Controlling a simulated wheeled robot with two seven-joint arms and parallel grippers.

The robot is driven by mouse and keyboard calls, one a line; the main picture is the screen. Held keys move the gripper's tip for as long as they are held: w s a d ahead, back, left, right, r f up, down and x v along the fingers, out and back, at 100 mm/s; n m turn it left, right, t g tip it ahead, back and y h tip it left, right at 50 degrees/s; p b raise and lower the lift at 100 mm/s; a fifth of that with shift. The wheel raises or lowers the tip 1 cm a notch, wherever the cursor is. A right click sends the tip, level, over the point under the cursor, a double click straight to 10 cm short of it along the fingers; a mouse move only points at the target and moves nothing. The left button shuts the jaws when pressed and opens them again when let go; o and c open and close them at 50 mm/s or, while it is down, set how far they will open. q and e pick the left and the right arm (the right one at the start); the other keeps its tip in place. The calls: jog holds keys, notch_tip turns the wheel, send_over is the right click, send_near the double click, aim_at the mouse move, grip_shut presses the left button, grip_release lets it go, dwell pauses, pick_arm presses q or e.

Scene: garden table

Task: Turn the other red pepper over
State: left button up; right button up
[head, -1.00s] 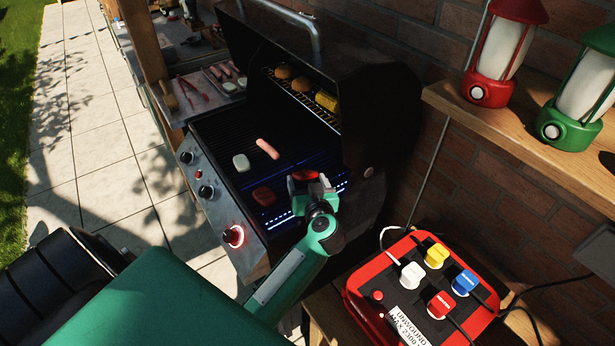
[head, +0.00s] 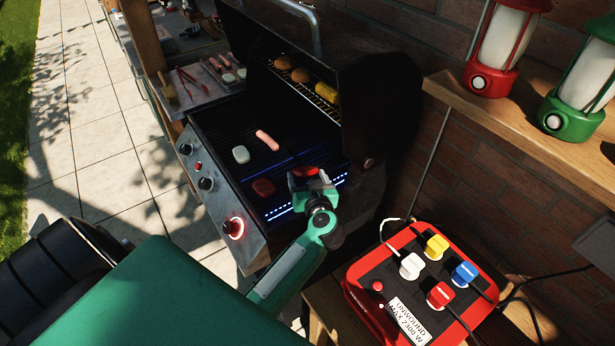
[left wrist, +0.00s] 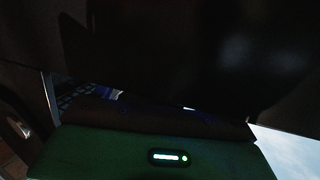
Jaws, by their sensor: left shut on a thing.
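One red pepper (head: 263,187) lies flat on the grill grate (head: 228,128), near its front right part. The other red pepper (head: 305,171) is at my left gripper (head: 309,177), farther back toward the hood; the fingers partly cover it. My left gripper is shut on this pepper, low over the grate. Whether the pepper still touches the grate I cannot tell. The left wrist view is very dark and shows mostly the green gripper housing; no pepper can be made out there. My right gripper is not in view.
A sausage (head: 267,140) and a white piece (head: 241,155) lie on the grate. Buns (head: 300,75) and corn (head: 327,92) sit on the upper rack under the open hood (head: 375,110). A red power box (head: 408,240) stands close to my left arm at right.

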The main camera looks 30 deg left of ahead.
pick_arm(q)
jog(key=shift+f, duration=0.45)
jog(key=o, duration=1.1)
jog(key=shift+c, duration=0.2)
jog(key=b+v, duration=0.1)
jog(key=v, duration=1.2)
jog(key=shift+s+d, duration=0.25)
jog(key=shift+s, duration=0.1)
jog(key=shift+r, duration=0.1)
